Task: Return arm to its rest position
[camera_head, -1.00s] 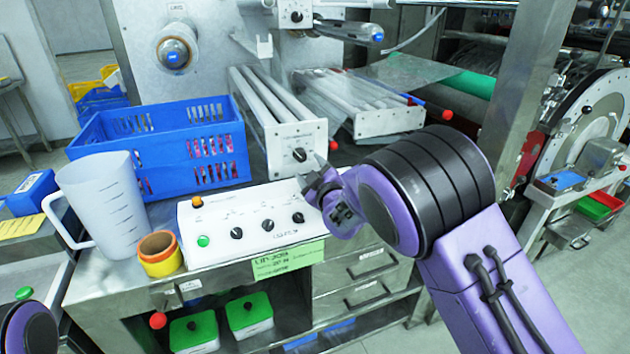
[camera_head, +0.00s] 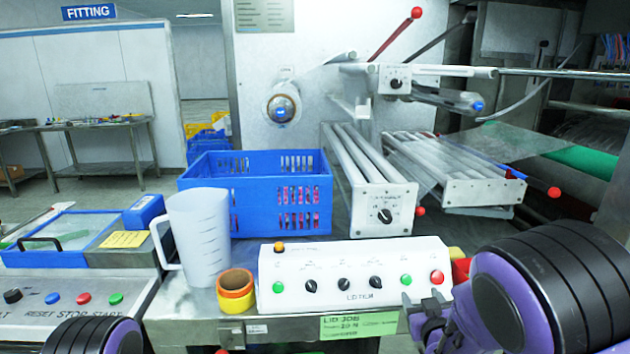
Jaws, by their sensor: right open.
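My right arm (camera_head: 540,290) fills the lower right corner, with its purple and black links folded close to the camera. My right gripper (camera_head: 422,303) is open and empty. It shows just below the right end of the white LID FILM control box (camera_head: 350,285), in front of the bench edge; I cannot tell how far apart they are. Part of my left arm (camera_head: 95,338) shows at the bottom left edge, and its gripper is out of view.
On the bench stand a measuring jug (camera_head: 201,235), yellow and orange tape rolls (camera_head: 235,290) and a blue crate (camera_head: 255,205). Roller units (camera_head: 385,215) rise behind the control box. A panel with buttons (camera_head: 82,298) lies at the left.

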